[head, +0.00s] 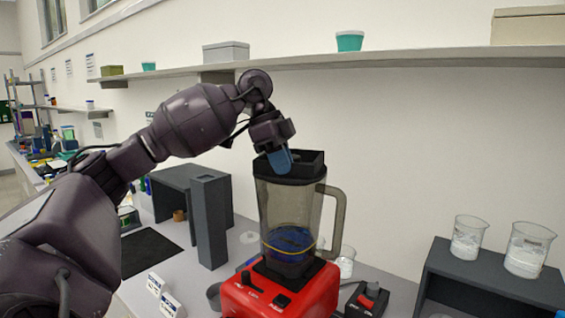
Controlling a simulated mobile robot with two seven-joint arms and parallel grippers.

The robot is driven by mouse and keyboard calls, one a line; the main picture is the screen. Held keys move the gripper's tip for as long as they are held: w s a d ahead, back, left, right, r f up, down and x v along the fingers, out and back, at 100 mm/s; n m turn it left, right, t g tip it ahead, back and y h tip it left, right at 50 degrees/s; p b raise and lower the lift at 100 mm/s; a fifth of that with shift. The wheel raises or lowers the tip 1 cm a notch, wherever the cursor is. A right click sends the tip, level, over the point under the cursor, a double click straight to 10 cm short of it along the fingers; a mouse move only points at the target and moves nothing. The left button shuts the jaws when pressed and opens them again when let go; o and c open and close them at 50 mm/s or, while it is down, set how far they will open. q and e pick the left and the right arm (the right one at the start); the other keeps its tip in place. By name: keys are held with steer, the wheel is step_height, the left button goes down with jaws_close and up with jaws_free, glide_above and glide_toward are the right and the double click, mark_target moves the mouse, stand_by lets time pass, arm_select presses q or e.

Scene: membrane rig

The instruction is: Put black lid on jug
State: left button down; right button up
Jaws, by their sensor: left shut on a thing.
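The jug (285,212) is a clear, smoky blender jug with a handle on its right side. It stands upright on a red blender base (290,296), with dark blue contents low inside. The black lid (312,161) is at the jug's mouth and covers its top. I cannot tell whether it is fully seated. My left gripper (279,160) reaches down from above, its blue fingertips shut on the lid at the near left part of the mouth. The fingers partly hide the lid. My right gripper is not in view.
Two beakers of white powder (527,250) stand on a dark riser (480,283) at right. A black control box (367,299) is beside the base. A wall shelf (400,62) runs above.

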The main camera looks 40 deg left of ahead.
arm_select(q)
steer(key=c, duration=1.2)
jaws_free()
steer(key=shift+f, duration=0.1)
steer(key=shift+o, duration=0.2)
steer(key=v, duration=1)
steer(key=shift+s+a+r, duration=0.1)
steer(key=shift+r, duration=0.3)
steer(key=shift+s, duration=0.1)
